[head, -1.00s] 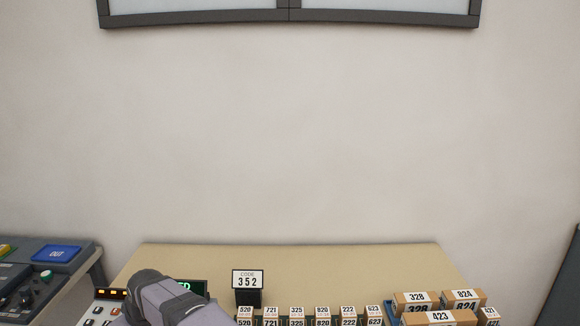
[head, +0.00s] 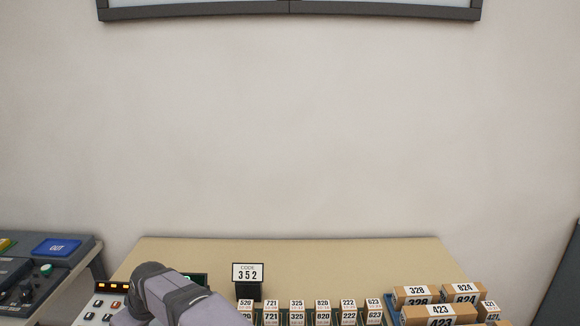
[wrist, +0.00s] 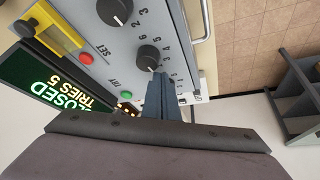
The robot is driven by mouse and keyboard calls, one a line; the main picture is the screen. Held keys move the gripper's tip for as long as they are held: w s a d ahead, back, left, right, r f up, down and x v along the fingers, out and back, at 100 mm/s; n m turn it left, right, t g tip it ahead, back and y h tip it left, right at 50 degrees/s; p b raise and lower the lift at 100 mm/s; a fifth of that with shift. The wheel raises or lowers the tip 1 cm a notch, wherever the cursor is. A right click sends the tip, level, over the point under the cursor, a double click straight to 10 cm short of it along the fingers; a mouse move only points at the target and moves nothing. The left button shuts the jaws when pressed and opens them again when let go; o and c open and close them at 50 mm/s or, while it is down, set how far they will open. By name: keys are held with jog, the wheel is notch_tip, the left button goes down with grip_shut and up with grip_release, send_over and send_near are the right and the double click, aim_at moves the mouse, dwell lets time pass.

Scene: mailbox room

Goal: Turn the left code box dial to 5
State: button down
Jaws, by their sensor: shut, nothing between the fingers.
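In the wrist view the grey code box (wrist: 90,35) fills the upper left. One black dial (wrist: 115,11) is at the top edge. A second black dial (wrist: 148,57) is below it, with printed numbers around it. I cannot tell for certain which is the left dial. My gripper (wrist: 159,77) is shut and empty, its tips at the lower edge of the second dial; whether they touch it is unclear. A pale pointer mark shows near the tips, but its exact number is not readable. In the head view my arm hides the gripper and most of the box.
A green display (wrist: 50,82) shows part of "CLOSED" and "TRIES 5". A red button (wrist: 86,59) and a green button (wrist: 127,94) sit on the box. A code card (head: 248,273) reads 352. Numbered parcels (head: 440,312) stand to the right. A metal handle (wrist: 201,20) is beside the box.

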notch_tip(320, 180, up, 6)
jog(key=p, duration=0.5)
jog(key=f+b, duration=0.1)
jog(key=b, duration=0.1)
jog(key=s+f+b, duration=0.1)
jog(key=b, duration=0.1)
jog(key=a+f+b, duration=0.1)
jog(key=b, duration=0.1)
jog(key=shift+s+f+b, duration=0.35)
jog(key=shift+b, duration=0.05)
jog(key=shift+a+f+b, duration=0.1)
jog(key=shift+f+b, duration=0.25)
jog(key=shift+f, duration=0.85)
jog(key=shift+w+a+r+p, duration=0.1)
jog(key=shift+w+a+p, duration=0.1)
jog(key=shift+p, duration=0.4)
dwell(0.7)
